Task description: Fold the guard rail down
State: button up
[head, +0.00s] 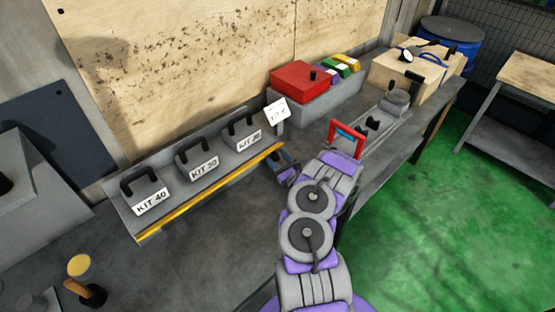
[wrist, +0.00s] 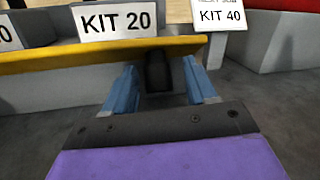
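The guard rail (head: 215,190) is a long yellow bar along the front edge of the grey kit rack (head: 125,207). It also crosses the wrist view (wrist: 60,58), in front of the KIT 20 block. A dark tab (wrist: 158,72) hangs below the rail there. My gripper (head: 285,164) is at the rail's right end in the head view. In the wrist view my gripper (wrist: 161,88) has its two blue fingers apart, one on each side of the tab, with visible gaps. Whether the fingertips touch the rail is hidden.
Blocks KIT 40 (head: 147,191), KIT 30 (head: 199,158) and KIT 20 (head: 242,132) stand behind the rail. A white sign (head: 277,112) reading KIT 40 stands at the rack's right end. A red box (head: 300,80) is behind it. Bare bench lies in front of the rail.

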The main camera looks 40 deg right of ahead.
jog(key=shift+r, duration=0.1)
jog(key=shift+r, duration=0.25)
jog(key=s+a+r+p, duration=0.2)
jog(key=s+a, duration=0.2)
jog(key=s, duration=0.2)
jog(key=s+a+r+p, duration=0.2)
jog(key=s+a+p, duration=0.1)
jog(key=s, duration=0.4)
jog(key=shift+s+a, duration=0.3)
jog(key=shift+a, duration=0.35)
jog(key=shift+r, duration=0.1)
